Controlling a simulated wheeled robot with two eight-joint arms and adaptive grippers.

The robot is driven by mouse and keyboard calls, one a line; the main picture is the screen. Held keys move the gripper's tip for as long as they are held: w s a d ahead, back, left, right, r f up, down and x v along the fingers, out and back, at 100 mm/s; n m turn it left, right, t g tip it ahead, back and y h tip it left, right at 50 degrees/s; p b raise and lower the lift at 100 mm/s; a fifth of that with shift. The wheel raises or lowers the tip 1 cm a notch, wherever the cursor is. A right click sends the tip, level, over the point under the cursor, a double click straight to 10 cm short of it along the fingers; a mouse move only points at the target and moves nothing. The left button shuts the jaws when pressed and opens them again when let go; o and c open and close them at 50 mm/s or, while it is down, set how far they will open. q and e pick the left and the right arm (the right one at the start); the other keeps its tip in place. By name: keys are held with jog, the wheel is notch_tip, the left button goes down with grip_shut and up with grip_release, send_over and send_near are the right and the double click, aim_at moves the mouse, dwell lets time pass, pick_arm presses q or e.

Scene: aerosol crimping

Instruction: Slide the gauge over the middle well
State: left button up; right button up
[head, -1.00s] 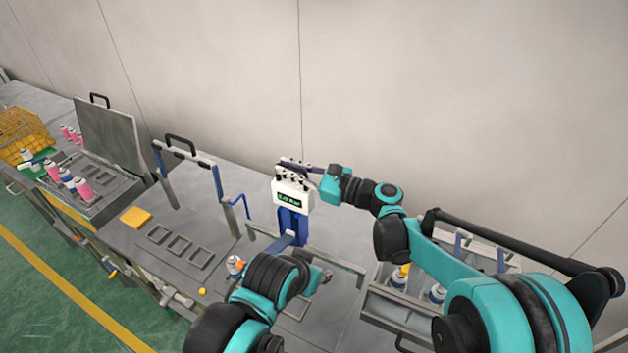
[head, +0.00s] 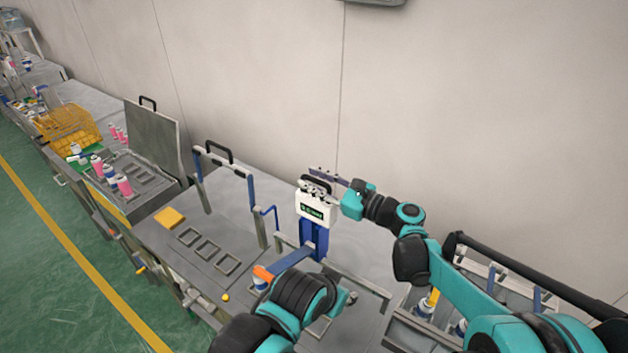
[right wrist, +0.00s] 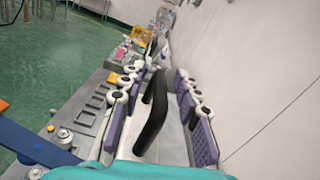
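The gauge (head: 316,208) is a white box with a dark green-lit display on a blue upright, at the middle of the bench in the head view. My right gripper (head: 328,183) is at its top. In the right wrist view the black handle (right wrist: 154,115) lies between the purple finger pads of my right gripper (right wrist: 158,112), with gaps on both sides. Three rectangular wells, the middle one (head: 206,249), show left of the gauge. Another well (head: 320,326) is partly hidden by my left arm. My left gripper's fingers are hidden behind its arm.
A handled frame (head: 219,158) stands on the bench left of the gauge. A yellow block (head: 170,217) lies farther left. A bin with cans (head: 404,322) is at right. The wall is close behind.

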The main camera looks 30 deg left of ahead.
jog(key=d, duration=1.2)
jog(key=shift+s, duration=0.2)
jog(key=s+d+f+n+t+h, duration=0.2)
jog(key=s+d+f+n+h, duration=0.3)
jog(key=d, duration=0.8)
jog(key=s+d+f+n+t+h, duration=0.25)
jog(key=s+d+n+h, duration=0.4)
jog(key=d, duration=0.75)
jog(key=s+d+f+n+t+h, duration=0.2)
jog(key=s+d+f+n+h, duration=0.3)
jog(key=d, duration=0.8)
notch_tip(320, 180, down, 12)
jog(key=h+b, duration=0.1)
jog(key=b, duration=1.1)
jog(key=shift+d+r, duration=0.25)
jog(key=shift+d, duration=0.1)
